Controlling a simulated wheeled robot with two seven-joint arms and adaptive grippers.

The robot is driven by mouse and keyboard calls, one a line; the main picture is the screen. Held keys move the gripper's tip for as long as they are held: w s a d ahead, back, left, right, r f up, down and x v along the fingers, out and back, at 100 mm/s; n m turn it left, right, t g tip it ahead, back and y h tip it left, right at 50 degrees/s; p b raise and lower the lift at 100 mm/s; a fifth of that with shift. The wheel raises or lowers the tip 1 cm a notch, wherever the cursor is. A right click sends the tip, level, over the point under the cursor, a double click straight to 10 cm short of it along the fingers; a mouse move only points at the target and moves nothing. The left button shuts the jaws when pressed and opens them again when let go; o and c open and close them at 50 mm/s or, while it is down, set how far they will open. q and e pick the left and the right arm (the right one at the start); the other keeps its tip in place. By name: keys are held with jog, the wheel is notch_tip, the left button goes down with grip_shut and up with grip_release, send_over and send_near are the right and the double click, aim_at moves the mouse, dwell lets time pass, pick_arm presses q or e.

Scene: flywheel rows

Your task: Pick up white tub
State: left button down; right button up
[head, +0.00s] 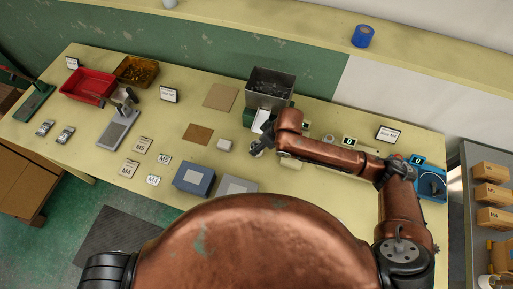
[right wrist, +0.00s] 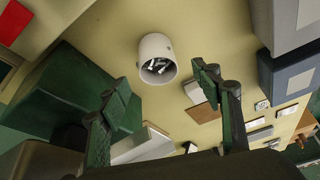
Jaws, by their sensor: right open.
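The white tub (right wrist: 157,58) stands upright in the right wrist view, with several small metal pieces inside. In the head view a pale cylinder that looks like this tub (head: 290,162) shows partly below my right forearm, which hides some of it. My right gripper (head: 257,148) is open and empty above the table. In the right wrist view its two green-padded fingers (right wrist: 162,95) are spread wide, with the tub beyond the tips, roughly between their lines. My left gripper is not in view.
A green block (right wrist: 55,95) bears a metal hopper (head: 270,83) behind the gripper. A blue box (head: 194,177) and a grey box (head: 236,186) stand at the near edge. A small white block (head: 224,145) lies left of the gripper. A red tray (head: 88,86) is far left.

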jog(key=x, duration=0.4)
jog(key=shift+w+f, duration=0.15)
jog(key=shift+f, duration=0.1)
jog(key=c, duration=1.5)
jog(key=shift+r, duration=0.1)
